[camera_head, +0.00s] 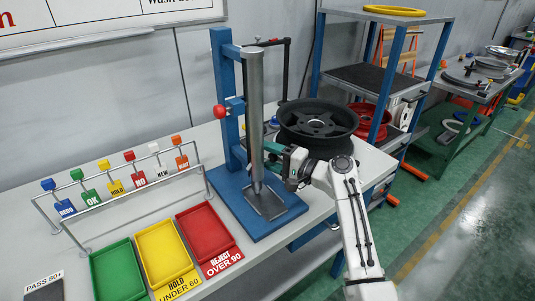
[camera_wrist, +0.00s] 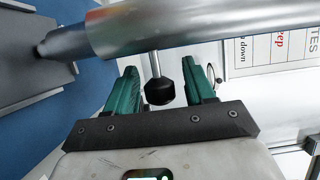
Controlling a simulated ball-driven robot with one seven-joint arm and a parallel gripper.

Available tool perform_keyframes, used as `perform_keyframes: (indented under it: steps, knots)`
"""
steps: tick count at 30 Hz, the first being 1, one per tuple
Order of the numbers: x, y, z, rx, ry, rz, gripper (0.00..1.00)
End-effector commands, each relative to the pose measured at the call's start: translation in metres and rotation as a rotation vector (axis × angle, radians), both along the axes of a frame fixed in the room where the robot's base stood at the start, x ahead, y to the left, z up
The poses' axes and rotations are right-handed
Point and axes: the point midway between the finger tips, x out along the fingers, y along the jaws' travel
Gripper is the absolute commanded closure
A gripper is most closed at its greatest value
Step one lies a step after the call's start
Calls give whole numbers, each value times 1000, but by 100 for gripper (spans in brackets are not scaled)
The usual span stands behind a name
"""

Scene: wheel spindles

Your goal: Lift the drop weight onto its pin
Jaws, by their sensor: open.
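The drop weight is a long grey steel cylinder (camera_head: 254,110) standing upright in a blue stand (camera_head: 220,75), its narrower tip low over a small steel plate (camera_head: 265,203). In the wrist view the cylinder (camera_wrist: 190,25) crosses the top, and a black knob (camera_wrist: 159,92) on a short rod sticks out from it. My gripper (camera_head: 274,154) is at the cylinder's lower right side. In the wrist view its open green fingers (camera_wrist: 163,88) stand on either side of the knob, with gaps visible. A red knob (camera_head: 220,111) sits on the stand's bracket; I cannot make out the pin itself.
A dark wheel (camera_head: 317,123) sits close behind my gripper on the bench. Green (camera_head: 117,270), yellow (camera_head: 165,253) and red (camera_head: 205,231) trays and a rack of tags (camera_head: 115,172) stand left of the stand. A shelf unit (camera_head: 385,20) is at the right.

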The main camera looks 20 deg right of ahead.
Motion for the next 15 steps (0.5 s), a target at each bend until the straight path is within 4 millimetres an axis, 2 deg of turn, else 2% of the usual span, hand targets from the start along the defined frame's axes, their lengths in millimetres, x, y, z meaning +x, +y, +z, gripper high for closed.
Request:
perform_keyframes:
  steps: [11, 15]
  knots:
    - [4, 3, 0, 0, 0, -1, 47]
    - [4, 3, 0, 0, 0, 0, 61]
